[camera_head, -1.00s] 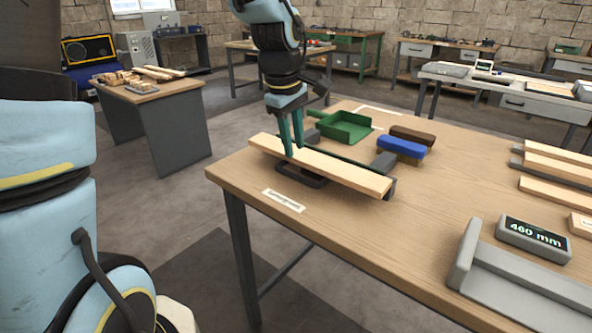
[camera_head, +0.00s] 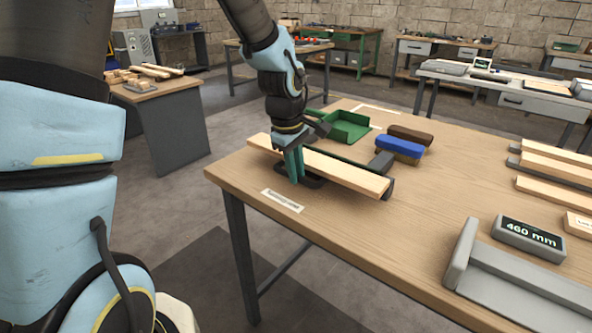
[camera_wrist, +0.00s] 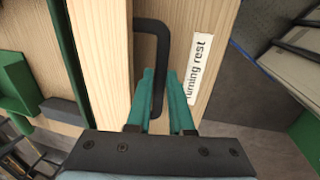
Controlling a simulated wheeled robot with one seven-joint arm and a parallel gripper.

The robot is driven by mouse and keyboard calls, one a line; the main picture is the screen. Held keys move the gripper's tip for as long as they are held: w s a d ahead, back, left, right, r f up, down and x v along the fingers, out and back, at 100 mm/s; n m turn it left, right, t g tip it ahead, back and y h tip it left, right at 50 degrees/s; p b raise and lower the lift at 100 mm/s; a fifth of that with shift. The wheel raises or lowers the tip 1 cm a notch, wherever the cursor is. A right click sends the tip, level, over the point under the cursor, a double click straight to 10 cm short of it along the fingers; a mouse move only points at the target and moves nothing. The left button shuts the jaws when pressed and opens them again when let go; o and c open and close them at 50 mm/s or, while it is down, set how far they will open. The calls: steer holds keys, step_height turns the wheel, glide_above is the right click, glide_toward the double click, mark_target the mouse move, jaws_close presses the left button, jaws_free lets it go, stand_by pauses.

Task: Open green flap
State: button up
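A pale wooden board (camera_head: 340,175) lies along a dark rest near the bench's front left edge; it also shows in the wrist view (camera_wrist: 105,60). A dark green strip (camera_wrist: 66,55) runs along the board's far side; I cannot tell whether it is the green flap. A black looped handle (camera_wrist: 150,24) sticks out on the near side of the rest. My gripper (camera_head: 294,182) points down at this handle. In the wrist view its teal fingers (camera_wrist: 160,74) stand apart, one on each side of the handle's bar, with gaps visible.
A green open tray (camera_head: 345,127) stands behind the board. A blue-topped brush (camera_head: 400,147) and a brown one (camera_head: 410,134) lie to its right. A "Turning rest" label (camera_head: 282,201) is in front. A grey trough (camera_head: 520,280) and a "460 mm" display (camera_head: 527,238) are at right.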

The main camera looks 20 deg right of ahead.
jaws_close()
stand_by(1.1)
